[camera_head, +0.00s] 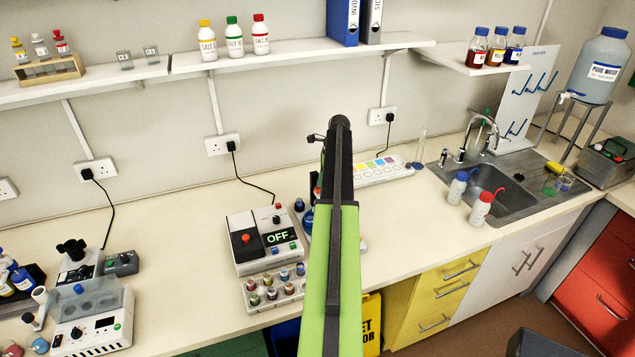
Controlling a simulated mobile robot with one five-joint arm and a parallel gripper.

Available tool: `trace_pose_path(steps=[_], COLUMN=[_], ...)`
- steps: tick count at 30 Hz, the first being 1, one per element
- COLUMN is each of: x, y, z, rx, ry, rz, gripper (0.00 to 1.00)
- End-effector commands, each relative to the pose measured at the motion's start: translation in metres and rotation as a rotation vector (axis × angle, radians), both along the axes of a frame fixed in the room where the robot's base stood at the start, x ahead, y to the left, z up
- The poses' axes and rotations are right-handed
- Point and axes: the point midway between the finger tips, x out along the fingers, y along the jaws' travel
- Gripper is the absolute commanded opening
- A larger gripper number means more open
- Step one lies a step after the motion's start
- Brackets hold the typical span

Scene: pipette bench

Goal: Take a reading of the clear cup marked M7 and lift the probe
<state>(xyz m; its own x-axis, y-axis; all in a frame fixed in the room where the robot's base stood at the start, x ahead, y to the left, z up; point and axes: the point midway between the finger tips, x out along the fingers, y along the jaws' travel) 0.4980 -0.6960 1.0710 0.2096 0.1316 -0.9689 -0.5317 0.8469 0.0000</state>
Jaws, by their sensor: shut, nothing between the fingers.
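I cannot make out a clear cup marked M7 or a probe in this view. Two small clear cups, the left cup (125,58) and the right cup (151,54), stand on the left wall shelf; their marks are too small to read surely. A white and dark bench instrument (248,262) with a red knob stands left of my arm, its display (278,237) reading OFF. My green and black arm reaches up through the middle of the picture. It hides part of the bench behind it, and my gripper's fingers do not show.
A rack of several capped vials (258,299) sits before the instrument. A white strip with coloured squares (384,170) and a tall clear cylinder (421,146) stand right of my arm. A sink (492,180) lies farther right. Bench (185,230) is clear left of the instrument.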

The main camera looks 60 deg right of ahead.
Motion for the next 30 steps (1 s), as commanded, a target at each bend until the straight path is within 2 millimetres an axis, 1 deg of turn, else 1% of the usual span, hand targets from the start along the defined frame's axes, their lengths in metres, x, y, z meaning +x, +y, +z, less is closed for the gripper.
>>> trace_pose_path(steps=[2, 6, 9, 16, 20, 23, 26, 30], x=[-0.003, -0.018, -0.025, -0.025, -0.026, -0.028, -0.031, -0.037], y=[-0.002, -0.012, -0.016, -0.016, -0.016, -0.017, -0.019, -0.023], z=[0.003, 0.011, 0.012, 0.011, 0.017, 0.029, 0.047, 0.079], rx=[0.0, 0.0, 0.0, 0.0, 0.0, 0.0, 0.0, 0.0], ry=[0.0, 0.0, 0.0, 0.0, 0.0, 0.0, 0.0, 0.0], rz=[-0.001, -0.001, 0.0, 0.001, 0.001, 0.001, 0.001, 0.001], gripper=[0.0, 0.0, 0.0, 0.0, 0.0, 0.0, 0.0, 0.0])
